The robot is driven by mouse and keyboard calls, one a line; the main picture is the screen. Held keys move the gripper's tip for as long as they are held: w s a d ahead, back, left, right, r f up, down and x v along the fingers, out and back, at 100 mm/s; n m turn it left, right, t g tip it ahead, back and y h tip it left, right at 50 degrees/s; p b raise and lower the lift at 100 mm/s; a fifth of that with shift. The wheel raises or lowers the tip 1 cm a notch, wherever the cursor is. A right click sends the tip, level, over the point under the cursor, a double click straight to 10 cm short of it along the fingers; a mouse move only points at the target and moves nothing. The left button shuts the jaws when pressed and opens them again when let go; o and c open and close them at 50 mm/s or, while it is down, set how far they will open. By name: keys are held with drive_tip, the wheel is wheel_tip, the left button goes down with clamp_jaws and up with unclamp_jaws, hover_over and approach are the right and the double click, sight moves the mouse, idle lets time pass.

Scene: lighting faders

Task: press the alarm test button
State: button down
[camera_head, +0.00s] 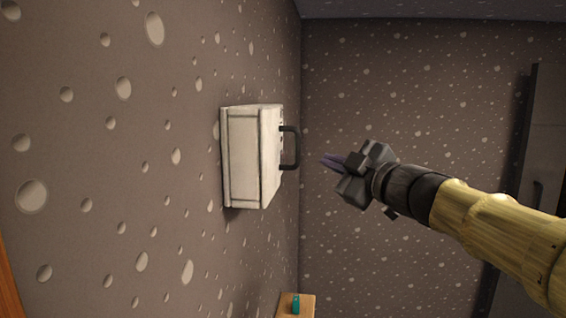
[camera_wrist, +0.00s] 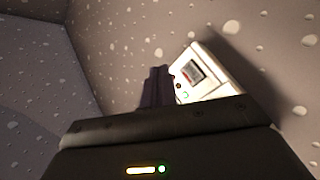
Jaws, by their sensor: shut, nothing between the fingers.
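A white box (camera_head: 240,158) is mounted on the left wall, with a dark bar handle (camera_head: 296,148) on its right-facing front. In the wrist view the front of the white box (camera_wrist: 212,78) shows a framed dark display (camera_wrist: 193,73) with a reddish patch, and small dark round spots below it. I cannot tell which spot, if any, is the alarm test button. My gripper (camera_head: 326,161) is shut and empty, to the right of the box and apart from it in the head view. Its dark fingers (camera_wrist: 154,87) hide part of the box's surroundings in the wrist view.
A wooden surface (camera_head: 283,303) with a small teal object (camera_head: 296,304) is at the bottom. A dark grey cabinet or door (camera_head: 545,140) stands at the right. The space between my gripper and the box looks clear in the head view.

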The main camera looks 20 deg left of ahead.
drive_tip(key=shift+s+a, duration=0.2)
drive_tip(key=shift+a, duration=0.75)
drive_tip(key=shift+s+a, duration=0.25)
drive_tip(key=shift+a, duration=0.75)
drive_tip(key=shift+s+a, duration=0.2)
drive_tip(key=shift+a, duration=0.75)
drive_tip(key=shift+s+a, duration=0.1)
drive_tip(key=shift+a, duration=0.05)
drive_tip(key=shift+a, duration=0.25)
drive_tip(key=shift+s+a, duration=0.1)
drive_tip(key=shift+a, duration=0.2)
idle(0.6)
drive_tip(key=shift+d, duration=0.15)
drive_tip(key=shift+d+p, duration=0.3)
drive_tip(key=shift+d, duration=0.25)
drive_tip(key=d, duration=0.1)
drive_tip(key=w+d+p, duration=0.1)
drive_tip(key=d, duration=0.3)
drive_tip(key=shift+w, duration=0.25)
